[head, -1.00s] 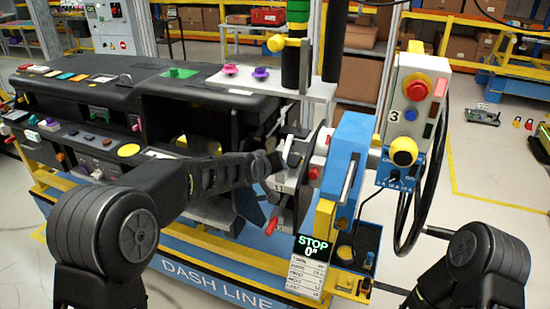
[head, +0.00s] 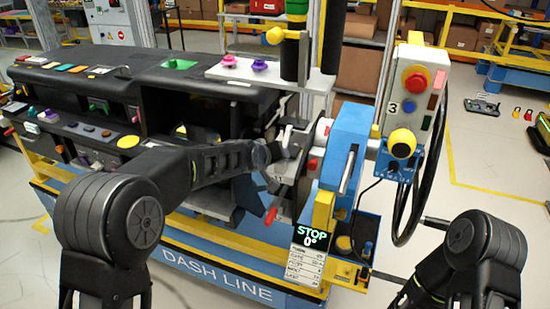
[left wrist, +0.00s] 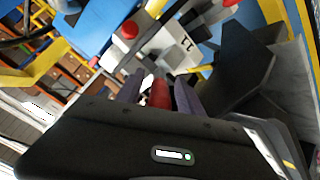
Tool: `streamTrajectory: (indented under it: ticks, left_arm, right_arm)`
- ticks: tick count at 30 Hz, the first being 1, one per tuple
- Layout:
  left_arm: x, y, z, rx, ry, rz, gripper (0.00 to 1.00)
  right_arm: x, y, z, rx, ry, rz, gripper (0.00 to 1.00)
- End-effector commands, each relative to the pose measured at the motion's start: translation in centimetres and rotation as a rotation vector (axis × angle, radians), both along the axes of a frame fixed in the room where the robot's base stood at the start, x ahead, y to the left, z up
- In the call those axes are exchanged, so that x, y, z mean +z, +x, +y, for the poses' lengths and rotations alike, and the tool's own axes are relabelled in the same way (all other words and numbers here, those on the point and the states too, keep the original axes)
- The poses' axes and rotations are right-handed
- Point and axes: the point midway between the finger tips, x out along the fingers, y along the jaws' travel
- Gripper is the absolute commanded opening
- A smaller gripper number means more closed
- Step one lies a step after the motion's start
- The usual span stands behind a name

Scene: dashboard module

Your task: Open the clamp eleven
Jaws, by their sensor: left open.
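Clamp eleven (head: 284,178), a pale grey plate with a lever, sits at the dashboard's right end in the head view. Its number plate shows in the left wrist view (left wrist: 187,43). A red-tipped lever (head: 270,215) hangs below it in the head view. My left gripper (left wrist: 160,92) is open, with a red handle (left wrist: 160,94) between its two fingers; I cannot tell whether they touch it. In the head view my left gripper (head: 277,151) is at the clamp, its fingertips hard to make out. My right arm shows at lower right, its gripper out of view.
Further right are a control box (head: 413,95) and a black steering wheel (head: 427,140). The black dashboard (head: 110,80) fills the left.

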Motion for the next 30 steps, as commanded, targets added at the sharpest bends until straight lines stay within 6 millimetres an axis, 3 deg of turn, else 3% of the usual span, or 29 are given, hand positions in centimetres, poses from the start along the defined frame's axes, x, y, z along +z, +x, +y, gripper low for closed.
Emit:
streamTrajectory:
  ticks: [7, 18, 29, 30]
  left_arm:
    - [0.9, -1.1, 0.3, -0.002, 0.0, -0.003, 0.44]
    - [4.1, -5.5, 1.6, -0.002, -0.001, -0.002, 0.44]
    - [4.5, -6.1, 2.0, 0.0, 0.0, 0.0, 0.44]
    - [4.5, -6.1, 2.0, 0.0, 0.0, 0.0, 0.41]
  right_arm:
    - [-0.5, 0.1, 0.0, 0.001, 0.001, -0.001, 0.0]
    - [-1.4, 0.2, 0.1, 0.001, 0.004, -0.006, 0.0]
    - [-1.4, 0.2, 0.1, 0.002, 0.004, -0.007, 0.0]
    - [-1.4, 0.2, 0.1, 0.002, 0.004, -0.007, 0.0]
